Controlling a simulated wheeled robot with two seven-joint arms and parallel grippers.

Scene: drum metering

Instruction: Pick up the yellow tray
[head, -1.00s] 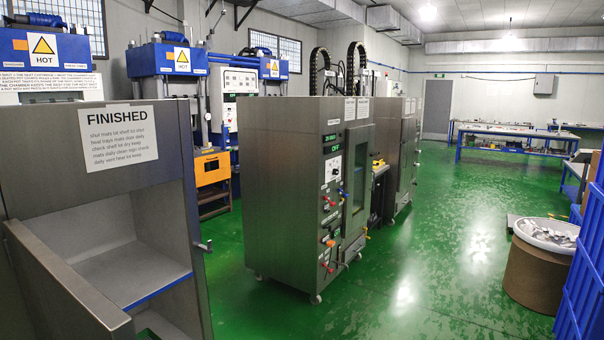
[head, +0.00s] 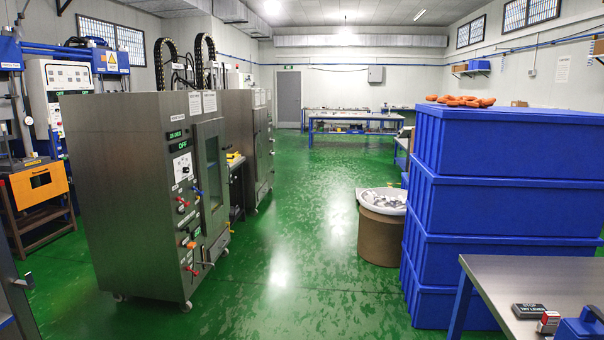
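No yellow tray can be made out clearly in the head view. A small yellow item (head: 234,158) shows between the two steel cabinets at the middle left, partly hidden by the nearer one. It is too small and far to tell what it is. Neither of my grippers is in view.
A steel cabinet (head: 128,190) on casters stands at left. Stacked blue crates (head: 520,155) with orange pieces (head: 460,100) on top stand at right, behind a steel table (head: 530,280). A brown drum (head: 381,235) stands mid-floor. Green floor (head: 300,250) is clear between.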

